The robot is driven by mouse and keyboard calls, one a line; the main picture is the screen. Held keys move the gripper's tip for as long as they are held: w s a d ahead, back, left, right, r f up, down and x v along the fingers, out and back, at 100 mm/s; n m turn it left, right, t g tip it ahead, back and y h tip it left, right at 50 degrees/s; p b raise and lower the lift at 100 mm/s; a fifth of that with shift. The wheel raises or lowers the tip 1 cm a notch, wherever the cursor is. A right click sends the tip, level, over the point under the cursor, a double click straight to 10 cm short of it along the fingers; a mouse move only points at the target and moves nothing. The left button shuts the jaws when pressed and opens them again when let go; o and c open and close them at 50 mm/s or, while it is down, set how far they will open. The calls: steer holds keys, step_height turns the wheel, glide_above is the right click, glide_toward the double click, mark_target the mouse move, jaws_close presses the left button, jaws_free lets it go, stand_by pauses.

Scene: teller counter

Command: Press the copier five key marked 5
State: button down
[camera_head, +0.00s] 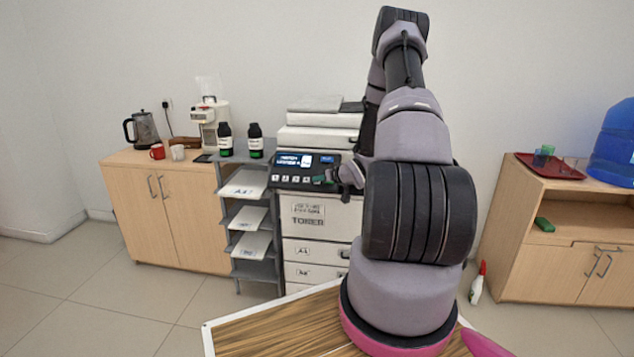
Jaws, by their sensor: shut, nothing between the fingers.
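The copier (312,216) stands against the back wall, white with a dark control panel (286,171) on its upper front. The panel has a lit blue screen (297,160) and a row of small light keys (285,178) below it. The marks on the keys are too small to read, so I cannot tell which is the 5. My gripper (324,180) is shut and empty at the right end of the key row, close to the panel. I cannot tell whether it touches a key. It and my arm hide the right part of the panel and copier.
A wooden cabinet (180,207) with a kettle (146,130) is farther left. Another cabinet (555,262) with a red tray (524,160) is at right. A white bottle (478,284) stands on the floor.

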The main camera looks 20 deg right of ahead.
steer(key=shift+r, duration=0.1)
steer(key=shift+s+a+r, duration=0.25)
steer(key=shift+s+r, duration=0.15)
steer(key=shift+r, duration=0.25)
steer(key=shift+s+a+r, duration=0.25)
steer(key=shift+s+r, duration=0.1)
steer(key=shift+r, duration=0.35)
steer(key=shift+s+a+r, duration=0.25)
steer(key=shift+s+r, duration=0.15)
steer(key=shift+r, duration=0.3)
steer(key=shift+s+a+r, duration=0.25)
steer(key=shift+s+r, duration=0.1)
steer(key=shift+r, duration=0.35)
